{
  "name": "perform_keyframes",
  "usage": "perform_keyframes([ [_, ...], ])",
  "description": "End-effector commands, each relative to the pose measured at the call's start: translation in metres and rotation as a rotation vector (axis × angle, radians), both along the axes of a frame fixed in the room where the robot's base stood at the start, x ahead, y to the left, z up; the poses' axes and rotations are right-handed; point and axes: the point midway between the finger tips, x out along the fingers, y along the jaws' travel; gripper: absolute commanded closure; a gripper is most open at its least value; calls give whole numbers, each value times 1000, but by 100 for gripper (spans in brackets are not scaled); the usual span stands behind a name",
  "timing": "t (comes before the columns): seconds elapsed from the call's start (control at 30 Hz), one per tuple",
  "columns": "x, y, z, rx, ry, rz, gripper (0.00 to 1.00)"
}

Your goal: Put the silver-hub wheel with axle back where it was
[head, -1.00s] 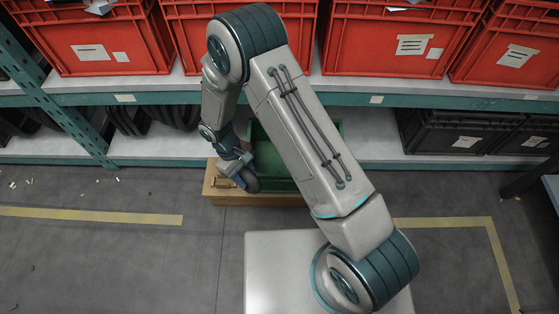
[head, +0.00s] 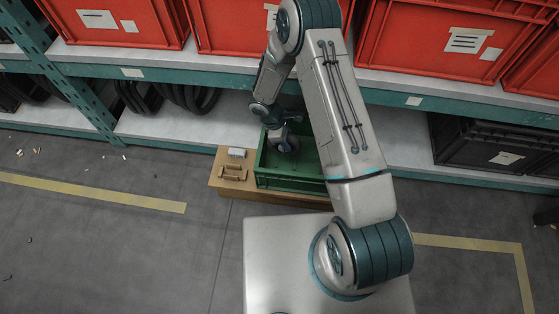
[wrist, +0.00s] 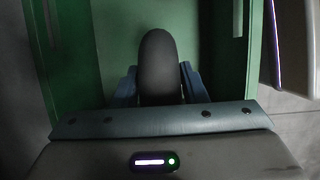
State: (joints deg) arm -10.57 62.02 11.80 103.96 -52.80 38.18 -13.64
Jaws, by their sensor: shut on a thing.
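My gripper (wrist: 155,84) is shut on a small dark wheel (wrist: 160,62), whose tread faces the wrist camera. In the head view the wheel (head: 288,145) is at the left part of the green crate (head: 290,181), within its outline. The crate's green floor shows behind the wheel in the wrist view. I cannot tell whether the wheel touches the floor. Its hub and axle are hidden in the wrist view and too small to make out in the head view. My arm covers the crate's right part.
The crate stands on a wooden board (head: 225,183). A tan bracket-like part (head: 233,173) and a small grey block (head: 236,153) lie left of the crate. A shelf (head: 170,126) with red bins (head: 110,18) above is behind. Floor at left is mostly clear.

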Motion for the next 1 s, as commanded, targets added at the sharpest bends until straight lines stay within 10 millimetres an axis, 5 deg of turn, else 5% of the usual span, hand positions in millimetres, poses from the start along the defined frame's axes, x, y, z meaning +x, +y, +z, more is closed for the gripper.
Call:
perform_keyframes([
  [0.2,1,-7,-43,-1,2,-15,93],
  [0.6,1,-5,-86,0,1,-11,93],
  [1.0,1,-5,-93,0,0,-11,93],
])
